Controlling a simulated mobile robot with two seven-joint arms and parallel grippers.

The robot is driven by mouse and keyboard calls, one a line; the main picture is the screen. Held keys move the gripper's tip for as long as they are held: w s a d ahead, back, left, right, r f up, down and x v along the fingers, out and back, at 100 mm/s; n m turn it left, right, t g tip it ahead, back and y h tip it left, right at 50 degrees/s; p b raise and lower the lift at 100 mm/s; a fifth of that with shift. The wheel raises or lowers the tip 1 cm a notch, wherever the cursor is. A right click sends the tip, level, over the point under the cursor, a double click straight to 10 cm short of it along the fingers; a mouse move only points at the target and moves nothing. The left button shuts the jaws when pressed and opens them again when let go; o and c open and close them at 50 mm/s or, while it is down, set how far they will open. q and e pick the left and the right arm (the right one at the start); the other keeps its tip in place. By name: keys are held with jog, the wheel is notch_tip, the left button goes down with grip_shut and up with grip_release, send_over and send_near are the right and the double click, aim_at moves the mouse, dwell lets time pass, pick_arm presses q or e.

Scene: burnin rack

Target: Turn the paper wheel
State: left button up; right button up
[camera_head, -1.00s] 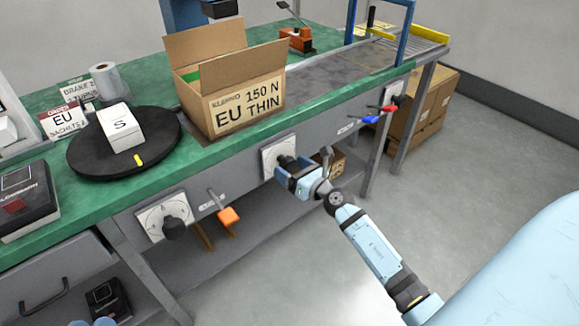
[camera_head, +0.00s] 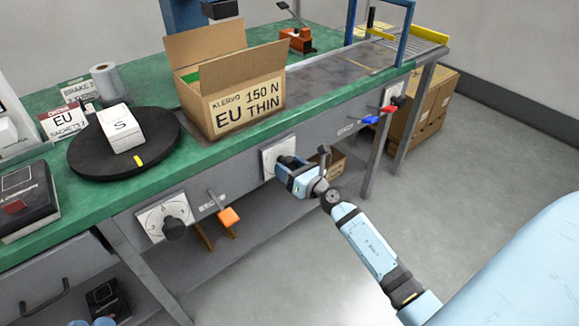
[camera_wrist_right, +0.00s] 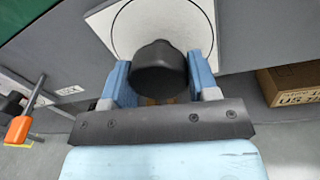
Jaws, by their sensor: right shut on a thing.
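Two round black knobs on white dial plates sit on the grey front of the bench. I cannot read which one is marked as the paper wheel. My right gripper (camera_head: 291,175) is at the dial plate (camera_head: 271,156) below the cardboard box. In the right wrist view its blue fingers stand on both sides of the black knob (camera_wrist_right: 160,70) and are shut on it. The fingers hide part of the knob in the head view. The other knob (camera_head: 174,228) is free, on the left dial plate (camera_head: 152,219). My left gripper is not clearly in view.
An orange-handled lever (camera_head: 228,216) hangs between the dials. Red (camera_head: 388,109) and blue (camera_head: 370,120) handles are further right. An open cardboard box (camera_head: 240,110) and a black turntable (camera_head: 90,163) with a white box stand on the green top. The floor in front is clear.

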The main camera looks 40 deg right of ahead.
jog(key=m+p, duration=0.1)
jog(key=m, duration=0.1)
jog(key=shift+r+m, duration=0.15)
jog(key=shift+m, duration=0.25)
jog(key=shift+m+p, duration=0.5)
jog(key=shift+m, duration=1.3)
jog(key=shift+a+m+t+p, duration=0.1)
jog(key=shift+m+t+p, duration=0.2)
jog(key=shift+m+p, duration=0.5)
jog(key=shift+m+h, duration=0.3)
jog(key=shift+m, duration=0.9)
jog(key=m+p, duration=0.1)
jog(key=m, duration=0.1)
jog(key=shift+r+m, duration=0.1)
jog(key=shift+m, duration=0.2)
jog(key=shift+m+p, duration=0.35)
jog(key=shift+m, duration=0.85)
jog(key=shift+m+t+h+p, duration=0.3)
pick_arm(q)
jog(key=s+a+f+g+y, duration=0.2)
jog(key=a+f+g+y, duration=0.2)
jog(key=f, duration=0.6)
jog(key=shift+s+a+f+g, duration=0.3)
jog(key=shift+a+g, duration=0.05)
jog(key=shift+g, duration=0.25)
jog(key=shift+w+r, duration=0.1)
